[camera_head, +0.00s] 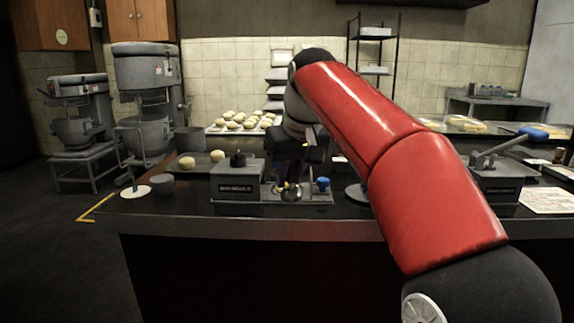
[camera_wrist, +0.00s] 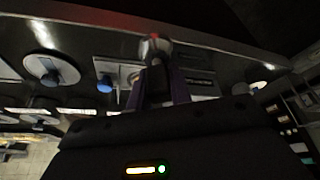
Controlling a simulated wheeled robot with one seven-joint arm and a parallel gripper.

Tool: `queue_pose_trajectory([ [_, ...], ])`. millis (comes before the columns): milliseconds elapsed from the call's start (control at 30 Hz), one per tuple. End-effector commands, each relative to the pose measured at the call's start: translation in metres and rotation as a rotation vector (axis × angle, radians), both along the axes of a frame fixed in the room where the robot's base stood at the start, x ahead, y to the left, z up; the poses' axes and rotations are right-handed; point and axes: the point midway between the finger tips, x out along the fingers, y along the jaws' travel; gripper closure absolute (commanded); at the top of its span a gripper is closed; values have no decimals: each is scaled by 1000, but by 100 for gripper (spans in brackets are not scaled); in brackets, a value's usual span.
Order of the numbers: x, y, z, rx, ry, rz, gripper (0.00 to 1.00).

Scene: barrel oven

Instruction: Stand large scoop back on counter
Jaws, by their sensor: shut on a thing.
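The large scoop (camera_head: 291,193) shows as a small shiny metal bowl at my gripper's fingertips. My gripper (camera_head: 289,180) points down over the counter and is shut on it. In the wrist view the scoop's rounded metal end (camera_wrist: 156,47) sticks out beyond the purple fingers of my gripper (camera_wrist: 160,75). The fingers hide its handle. The dark counter (camera_head: 165,215) runs across the front. The scoop appears close to the counter's front part, but I cannot tell whether it touches the surface.
A grey labelled box (camera_head: 237,181) stands just left of the scoop, and a blue knob (camera_head: 322,184) just right. A white disc (camera_head: 135,191) lies at the left end. Dough balls (camera_head: 237,121) sit on a tray behind.

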Motion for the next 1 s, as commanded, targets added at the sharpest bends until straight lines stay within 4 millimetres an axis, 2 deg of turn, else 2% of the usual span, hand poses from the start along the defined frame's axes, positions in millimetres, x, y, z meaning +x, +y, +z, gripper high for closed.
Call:
queue_pose_trajectory([
  [167, -4, -8, -24, -2, 1, -23, 99],
  [267, -7, -14, -45, -3, 3, -42, 99],
  [467, -15, -34, -110, -2, 5, -101, 99],
  [667, -25, -60, -196, -2, 7, -180, 99],
  [1000, -44, -107, -358, -3, 13, -327, 99],
])
